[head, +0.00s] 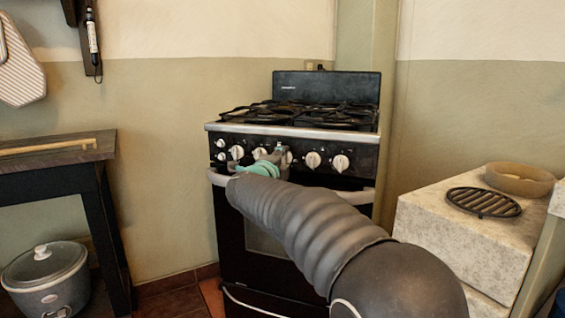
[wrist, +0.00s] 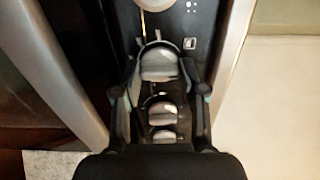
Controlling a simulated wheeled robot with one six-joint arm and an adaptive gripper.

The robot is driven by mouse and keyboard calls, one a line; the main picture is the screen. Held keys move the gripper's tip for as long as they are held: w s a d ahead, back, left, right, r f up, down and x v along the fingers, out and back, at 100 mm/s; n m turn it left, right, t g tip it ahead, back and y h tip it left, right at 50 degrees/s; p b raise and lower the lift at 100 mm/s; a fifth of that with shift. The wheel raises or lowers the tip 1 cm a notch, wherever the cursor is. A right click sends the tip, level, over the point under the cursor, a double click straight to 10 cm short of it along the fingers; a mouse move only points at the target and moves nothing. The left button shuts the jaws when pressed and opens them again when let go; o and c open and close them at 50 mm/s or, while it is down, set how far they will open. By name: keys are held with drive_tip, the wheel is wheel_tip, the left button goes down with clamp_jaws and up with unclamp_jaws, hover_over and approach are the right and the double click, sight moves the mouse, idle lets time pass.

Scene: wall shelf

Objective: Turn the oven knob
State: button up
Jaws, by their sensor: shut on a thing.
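The stove (head: 290,135) has a black front panel with a row of white knobs. My gripper (head: 272,158) is at this panel, near the middle of the row, and covers part of it. In the wrist view, my gripper (wrist: 160,82) has one dark finger on each side of a white oven knob (wrist: 158,64) and is shut on it. A white tick mark shows on the panel beside this knob. Two smaller-looking white knobs (wrist: 163,110) show lower between the fingers. Another white knob (wrist: 156,4) is cut off at the top edge. The exact finger contact is dark and blurred.
A silver oven handle (head: 354,196) runs below the knobs, close under my gripper. Black burner grates (head: 300,113) cover the stove top. A stone counter (head: 440,235) with a round trivet (head: 483,202) and bowl (head: 520,182) stands right. A dark table (head: 62,165) stands left.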

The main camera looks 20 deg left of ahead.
drive_tip(key=shift+r, duration=0.1)
drive_tip(key=o, duration=1.1)
drive_tip(key=shift+o, duration=0.2)
drive_tip(key=shift+s, duration=0.1)
drive_tip(key=s, duration=1.1)
drive_tip(key=shift+s, duration=0.4)
